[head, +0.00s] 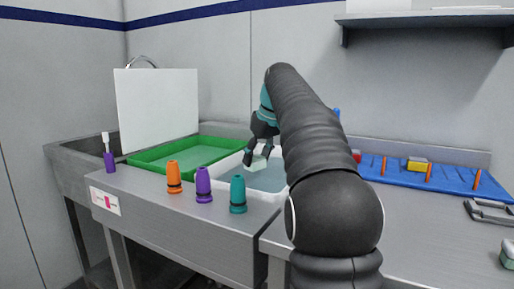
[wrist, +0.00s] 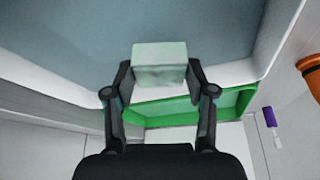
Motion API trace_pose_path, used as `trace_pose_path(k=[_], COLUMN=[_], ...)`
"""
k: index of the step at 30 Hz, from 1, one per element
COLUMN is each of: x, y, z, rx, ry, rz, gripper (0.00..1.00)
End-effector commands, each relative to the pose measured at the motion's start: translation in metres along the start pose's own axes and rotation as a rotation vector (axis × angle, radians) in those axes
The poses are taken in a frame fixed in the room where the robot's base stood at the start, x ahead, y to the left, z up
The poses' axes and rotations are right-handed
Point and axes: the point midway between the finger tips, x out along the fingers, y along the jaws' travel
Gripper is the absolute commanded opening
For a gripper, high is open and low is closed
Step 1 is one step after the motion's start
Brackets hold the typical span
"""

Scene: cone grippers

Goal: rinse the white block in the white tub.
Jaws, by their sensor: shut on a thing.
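The white block (wrist: 160,62) is between my gripper's fingertips in the wrist view, with a finger on each side. In the head view the block (head: 259,163) shows small and pale below the fingers. My gripper (head: 262,146) is shut on it, pointing down over the white tub (head: 277,197). The tub holds bluish water, and its rim also shows in the wrist view (wrist: 268,35). The block is at or near the water; I cannot tell whether it touches. My arm hides the tub's right part.
A green tray (head: 150,158) lies left of the tub, with a white board (head: 157,110) behind it. Orange (head: 174,177), purple (head: 203,185) and teal (head: 238,194) cones stand along the front edge. A blue rack (head: 390,171) with a yellow block (head: 417,164) lies right.

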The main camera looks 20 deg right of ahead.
Motion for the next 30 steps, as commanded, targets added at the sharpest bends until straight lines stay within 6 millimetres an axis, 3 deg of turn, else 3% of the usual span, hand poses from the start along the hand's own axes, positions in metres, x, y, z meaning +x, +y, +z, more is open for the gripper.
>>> trace_pose_path(k=[18,30], x=[0.051,0.066], y=[0.0,0.0], z=[0.021,0.027], rx=[-0.001,-0.001], ry=[0.002,0.002], rz=[0.001,0.001], gripper=[0.19,0.19])
